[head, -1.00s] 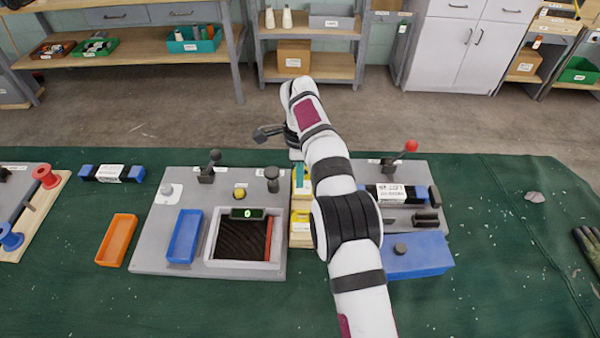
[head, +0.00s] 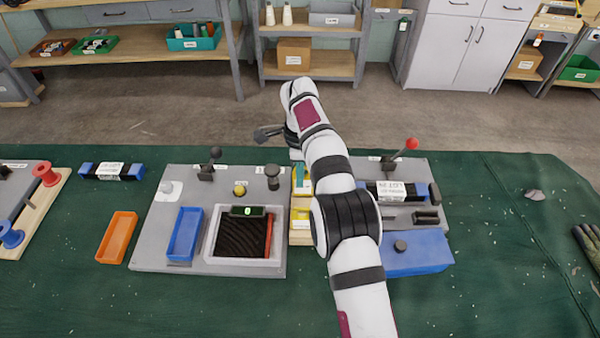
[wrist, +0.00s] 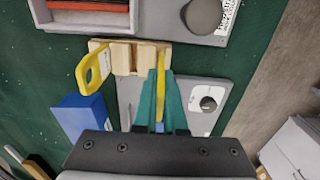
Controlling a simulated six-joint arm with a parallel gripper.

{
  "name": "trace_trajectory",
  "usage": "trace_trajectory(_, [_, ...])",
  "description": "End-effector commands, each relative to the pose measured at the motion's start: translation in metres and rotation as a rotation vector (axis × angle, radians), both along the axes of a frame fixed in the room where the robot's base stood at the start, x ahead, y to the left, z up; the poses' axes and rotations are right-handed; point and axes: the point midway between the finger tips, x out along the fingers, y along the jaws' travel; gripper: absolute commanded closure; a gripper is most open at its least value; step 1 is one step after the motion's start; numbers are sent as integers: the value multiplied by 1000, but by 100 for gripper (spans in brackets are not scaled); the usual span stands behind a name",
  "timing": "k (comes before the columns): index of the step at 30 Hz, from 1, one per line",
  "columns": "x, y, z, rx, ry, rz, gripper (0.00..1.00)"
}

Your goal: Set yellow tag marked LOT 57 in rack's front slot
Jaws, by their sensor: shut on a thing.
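A wooden rack (wrist: 124,56) with slots stands on the table; in the head view the rack (head: 301,240) lies partly behind my arm. My gripper (wrist: 160,85) has teal fingers shut on a yellow tag (wrist: 160,62), seen nearly edge-on at the right end of the rack. The tag's lower edge is hidden, so I cannot tell how deep it sits in a slot. Another yellow tag (wrist: 97,66) with a looped top stands at the rack's left end. In the head view my gripper (head: 300,177) is at the rack's far end.
A grey panel with a dark-bottomed tray (head: 240,240) and a blue tray (head: 185,235) is left of the rack. A grey fixture with a red-knobbed lever (head: 411,145) and a blue block (head: 420,255) is to the right. An orange tray (head: 117,237) lies farther left.

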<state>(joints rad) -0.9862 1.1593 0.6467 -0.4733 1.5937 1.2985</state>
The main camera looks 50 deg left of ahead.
Motion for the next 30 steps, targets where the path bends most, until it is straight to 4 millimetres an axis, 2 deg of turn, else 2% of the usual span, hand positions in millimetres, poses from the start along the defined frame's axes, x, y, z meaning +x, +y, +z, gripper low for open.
trace_trajectory(10, [0,0,-1,0,0,0,100])
trace_trajectory(22, [0,0,-17,1,1,-1,100])
trace_trajectory(30, [0,0,-19,1,0,0,100])
